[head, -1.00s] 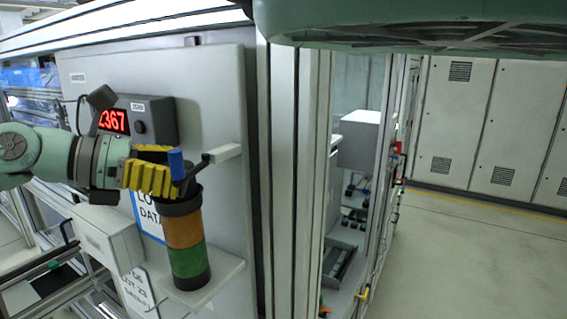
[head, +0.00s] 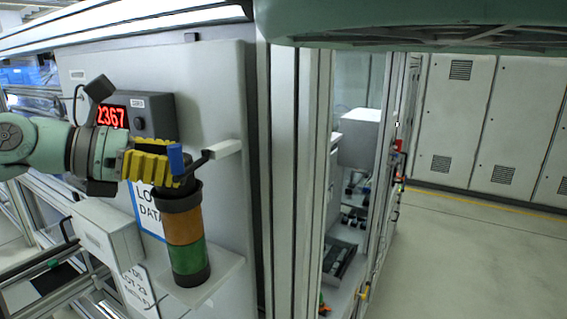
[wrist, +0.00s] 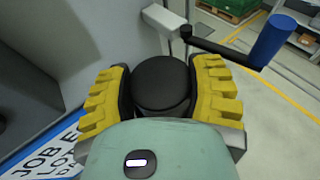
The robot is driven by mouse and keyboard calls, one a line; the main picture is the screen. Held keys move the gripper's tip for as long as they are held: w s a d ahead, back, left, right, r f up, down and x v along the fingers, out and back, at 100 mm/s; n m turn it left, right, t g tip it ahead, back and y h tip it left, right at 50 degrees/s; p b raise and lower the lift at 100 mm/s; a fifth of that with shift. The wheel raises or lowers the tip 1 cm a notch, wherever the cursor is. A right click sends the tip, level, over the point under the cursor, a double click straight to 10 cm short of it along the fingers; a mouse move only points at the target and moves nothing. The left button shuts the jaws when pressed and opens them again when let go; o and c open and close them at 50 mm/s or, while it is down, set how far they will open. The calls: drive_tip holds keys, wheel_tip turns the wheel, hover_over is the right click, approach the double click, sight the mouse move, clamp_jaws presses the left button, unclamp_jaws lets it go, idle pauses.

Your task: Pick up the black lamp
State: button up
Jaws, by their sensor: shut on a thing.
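The black lamp (wrist: 161,84) shows in the wrist view as a round black top between my yellow fingers. In the head view, a dark section (head: 179,198) tops a column with an orange segment (head: 184,228) and a green segment (head: 189,257). The column stands upright on a grey wall shelf (head: 222,276). My gripper (head: 176,178), also in the wrist view (wrist: 161,88), is shut on the black lamp at the column's top. The fingers partly hide it in the head view, and I cannot tell whether it is apart from the column.
A crank with a blue handle (head: 176,158) sticks out from a grey bracket (head: 226,149), close beside my fingers. A red display box (head: 145,115) is on the panel behind. A grey box (head: 105,232) is below my wrist. Open floor (head: 460,255) lies to the right.

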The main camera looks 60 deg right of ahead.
drive_tip(key=shift+s+r+b, duration=0.2)
drive_tip(key=shift+r+b, duration=2.5)
drive_tip(key=shift+r, duration=0.65)
drive_tip(key=shift+w+r+b, duration=0.1)
drive_tip(key=shift+r+b, duration=0.5)
drive_tip(key=shift+r, duration=0.75)
